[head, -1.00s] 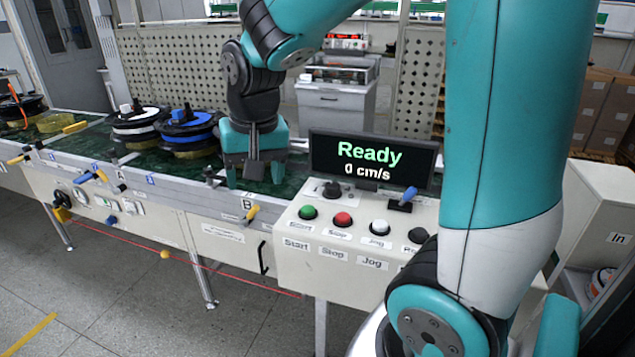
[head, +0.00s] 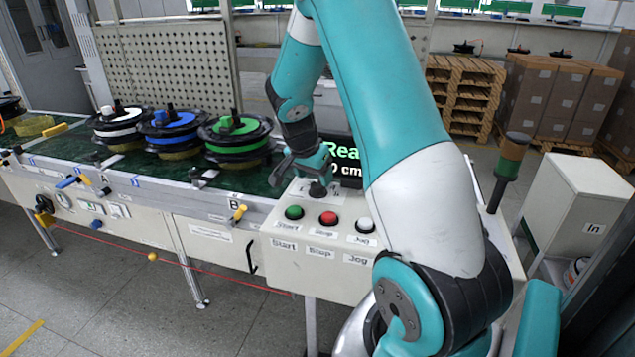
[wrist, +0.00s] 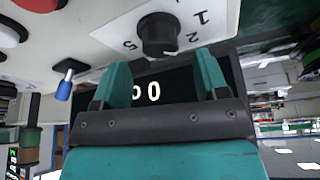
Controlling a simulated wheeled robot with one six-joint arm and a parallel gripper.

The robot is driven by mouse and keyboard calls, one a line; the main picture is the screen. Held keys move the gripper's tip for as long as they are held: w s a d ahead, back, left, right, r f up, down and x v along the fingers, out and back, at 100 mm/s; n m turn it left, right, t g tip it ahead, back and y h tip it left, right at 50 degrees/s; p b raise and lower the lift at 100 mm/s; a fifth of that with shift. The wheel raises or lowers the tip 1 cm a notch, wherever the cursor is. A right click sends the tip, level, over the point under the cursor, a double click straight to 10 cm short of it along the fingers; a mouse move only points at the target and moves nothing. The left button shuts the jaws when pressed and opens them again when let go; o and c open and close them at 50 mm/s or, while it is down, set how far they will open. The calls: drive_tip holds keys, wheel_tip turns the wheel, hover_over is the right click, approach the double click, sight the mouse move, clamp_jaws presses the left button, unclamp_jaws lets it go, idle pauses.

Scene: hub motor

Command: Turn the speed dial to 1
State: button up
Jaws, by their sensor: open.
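The speed dial (wrist: 160,34) is a black round knob on the pale control panel, with 1, 2 and 5 printed around it in the wrist view. In the head view the dial (head: 318,189) shows just below my gripper (head: 304,164). In the wrist view my gripper (wrist: 163,76) is open, its two teal fingers pointing toward the dial with a wide gap between them. The dial lies ahead of the gap, and I see no finger gripping it. The display (head: 343,160) is partly hidden by my arm; "Rea" and "0 cm" show.
Green (head: 294,212), red (head: 328,217) and white (head: 365,225) buttons sit in front of the dial. A blue-handled switch (wrist: 65,82) stands on the panel. Hub motors with white, blue and green tops (head: 236,125) stand on the conveyor to the left.

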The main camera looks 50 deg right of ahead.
sight(318, 184)
drive_tip(key=shift+x, duration=2.1)
drive_tip(key=c, duration=0.9)
drive_tip(key=n+t, duration=0.1)
drive_tip(key=n, duration=0.1)
drive_tip(key=n+b, duration=0.1)
drive_tip(key=n, duration=0.1)
drive_tip(key=shift+t+y, duration=0.3)
drive_tip(key=shift+t, duration=0.1)
drive_tip(key=shift+s+n+t+y+b, duration=0.1)
drive_tip(key=shift+n+t+y+b, duration=0.3)
drive_tip(key=shift+n, duration=1.6)
